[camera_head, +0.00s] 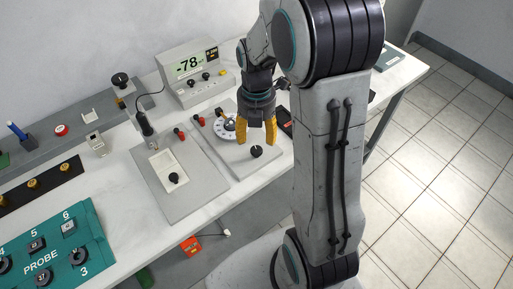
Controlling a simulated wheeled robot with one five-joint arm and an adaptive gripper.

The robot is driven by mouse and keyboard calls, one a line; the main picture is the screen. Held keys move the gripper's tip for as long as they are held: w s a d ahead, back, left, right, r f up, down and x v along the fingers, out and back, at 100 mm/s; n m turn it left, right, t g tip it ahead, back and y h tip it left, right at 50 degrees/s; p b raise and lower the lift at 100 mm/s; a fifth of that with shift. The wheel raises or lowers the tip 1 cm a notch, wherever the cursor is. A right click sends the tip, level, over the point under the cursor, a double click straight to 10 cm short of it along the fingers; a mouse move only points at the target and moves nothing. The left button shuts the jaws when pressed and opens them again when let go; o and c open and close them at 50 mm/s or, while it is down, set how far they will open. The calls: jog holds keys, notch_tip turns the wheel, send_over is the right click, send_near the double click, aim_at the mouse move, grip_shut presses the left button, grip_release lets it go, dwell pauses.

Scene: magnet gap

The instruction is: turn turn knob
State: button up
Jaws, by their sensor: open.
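My gripper (256,141) has two yellow fingers pointing down and apart, with nothing visible between them. A black round knob (256,152) on a light grey plate (235,164) shows just below the fingertips in the picture. I cannot tell whether the fingers touch it or hang above it. Another black knob (174,178) is on the grey plate to the left (190,203). No label shows which knob is the turn knob. A white dial with dark dots (225,127) is just left of my gripper, partly hidden behind a finger.
A dark probe-like tool on a cable (146,128) stands on the left plate. A teal PROBE panel (58,247) lies at the front left. The white bench (120,232) is bare between the panel and plates.

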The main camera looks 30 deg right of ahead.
aim_at(257, 149)
jog(key=shift+f+n, duration=0.15)
jog(key=shift+n, duration=0.35)
jog(key=shift+f, duration=0.3)
jog(key=shift+f+b, duration=0.3)
jog(key=shift+f, duration=2.95)
jog(key=shift+o, duration=0.2)
grip_shut()
